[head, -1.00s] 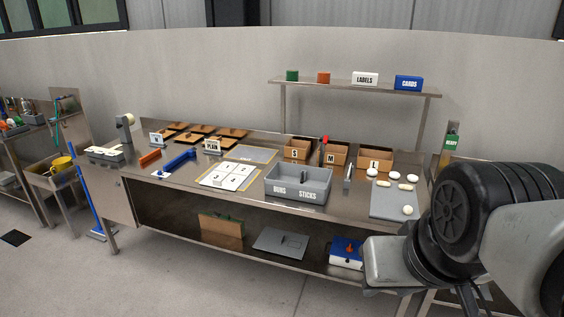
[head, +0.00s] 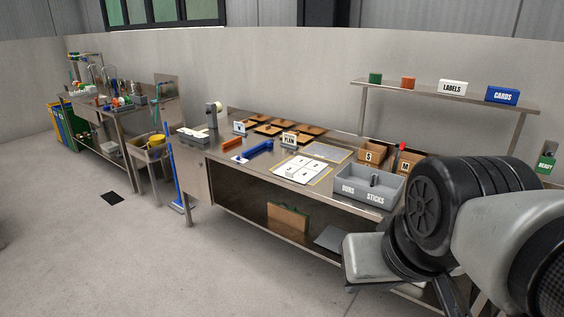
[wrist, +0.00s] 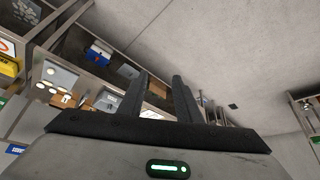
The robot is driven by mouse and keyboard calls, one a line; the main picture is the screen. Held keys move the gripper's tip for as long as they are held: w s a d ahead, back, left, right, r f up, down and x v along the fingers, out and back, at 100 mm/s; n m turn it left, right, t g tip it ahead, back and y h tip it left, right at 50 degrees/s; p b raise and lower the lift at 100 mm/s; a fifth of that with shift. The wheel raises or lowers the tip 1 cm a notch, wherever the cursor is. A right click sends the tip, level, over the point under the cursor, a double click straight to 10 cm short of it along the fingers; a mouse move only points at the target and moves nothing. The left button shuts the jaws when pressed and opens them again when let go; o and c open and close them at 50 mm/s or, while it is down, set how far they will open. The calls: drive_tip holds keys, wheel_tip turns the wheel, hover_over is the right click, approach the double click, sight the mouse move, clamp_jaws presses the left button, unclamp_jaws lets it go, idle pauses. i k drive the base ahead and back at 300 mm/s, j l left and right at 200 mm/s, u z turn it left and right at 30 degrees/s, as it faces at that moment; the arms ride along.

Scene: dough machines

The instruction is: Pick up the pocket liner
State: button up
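I cannot tell for certain which thing is the pocket liner. On the steel workbench in the head view lie a white sheet with several numbered squares (head: 301,168), a flat grey yellow-edged mat (head: 327,152), and small wooden boards with dark knobs (head: 268,130) behind a PLAIN sign (head: 289,139). My gripper (wrist: 160,78) shows in the wrist view with its two dark fingers apart and nothing between them. It is well away from the bench items. In the head view my arm covers the bench's right end, and the fingers are not visible there.
A grey BUNS/STICKS bin (head: 360,199), a blue tool (head: 255,151) and an orange block (head: 232,143) are on the bench. A sink (head: 154,147) and another table are at left. The floor at front left is clear.

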sight(301, 169)
drive_tip(key=i+j+z, duration=0.2)
drive_tip(key=i+j, duration=0.3)
drive_tip(key=i, duration=0.5)
drive_tip(key=i+j+z, duration=0.25)
drive_tip(key=i+j, duration=0.35)
drive_tip(key=i, duration=0.4)
drive_tip(key=i+j+z, duration=0.2)
drive_tip(key=i+j, duration=0.65)
drive_tip(key=i, duration=0.05)
